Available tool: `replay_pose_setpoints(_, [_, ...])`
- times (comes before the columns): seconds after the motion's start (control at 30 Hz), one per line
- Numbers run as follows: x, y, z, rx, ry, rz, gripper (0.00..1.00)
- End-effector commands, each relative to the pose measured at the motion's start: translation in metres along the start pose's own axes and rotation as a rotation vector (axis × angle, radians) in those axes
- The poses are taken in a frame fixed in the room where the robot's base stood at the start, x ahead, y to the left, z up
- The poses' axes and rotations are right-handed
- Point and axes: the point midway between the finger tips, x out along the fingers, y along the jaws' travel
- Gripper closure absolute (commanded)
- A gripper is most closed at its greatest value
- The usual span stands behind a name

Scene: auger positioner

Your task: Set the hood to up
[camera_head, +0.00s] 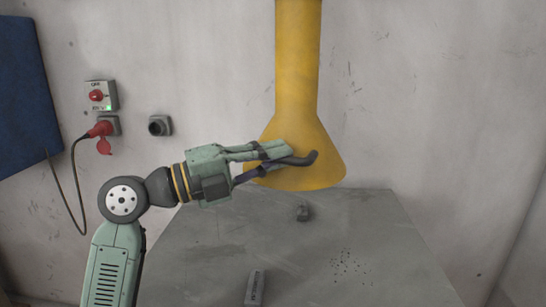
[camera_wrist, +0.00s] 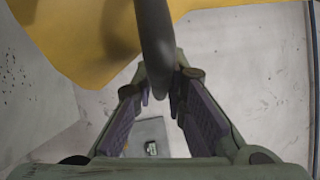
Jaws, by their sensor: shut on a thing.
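The yellow hood (camera_head: 296,130) hangs over the grey table as a cone below a vertical yellow pipe. A dark curved handle (camera_head: 303,159) is on its front. My gripper (camera_head: 272,158) reaches in from the left and is shut on the handle. In the wrist view the dark handle (camera_wrist: 153,35) runs down between the two fingers of my gripper (camera_wrist: 162,95), and the yellow hood (camera_wrist: 80,35) fills the upper left. The gripper's fingers hide part of the handle.
The grey table (camera_head: 210,250) lies under the hood with a small dark lump (camera_head: 303,213) and a small grey block (camera_head: 255,287) on it. A switch box (camera_head: 100,95), a red plug (camera_head: 102,129) with a cable and a dark socket (camera_head: 159,125) are on the wall. A blue panel (camera_head: 25,95) is at left.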

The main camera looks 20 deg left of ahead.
Motion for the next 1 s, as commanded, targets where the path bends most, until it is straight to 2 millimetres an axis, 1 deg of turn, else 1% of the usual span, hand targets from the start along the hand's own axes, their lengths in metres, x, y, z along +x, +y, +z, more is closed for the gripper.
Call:
replay_pose_setpoints(0.47, [0.0,0.0,0.0,0.002,-0.001,0.001,1.0])
replay_pose_setpoints(0.57, [0.001,-0.006,0.001,0.003,-0.001,0.001,1.0])
replay_pose_setpoints(0.67, [0.003,-0.027,0.004,0.006,-0.002,0.001,1.0])
replay_pose_setpoints(0.8, [0.009,-0.068,0.009,0.007,-0.002,0.0,1.0])
replay_pose_setpoints(0.9, [0.011,-0.093,0.013,0.006,-0.004,-0.002,1.0])
replay_pose_setpoints(1.0, [0.013,-0.111,0.015,0.007,-0.004,-0.004,1.0])
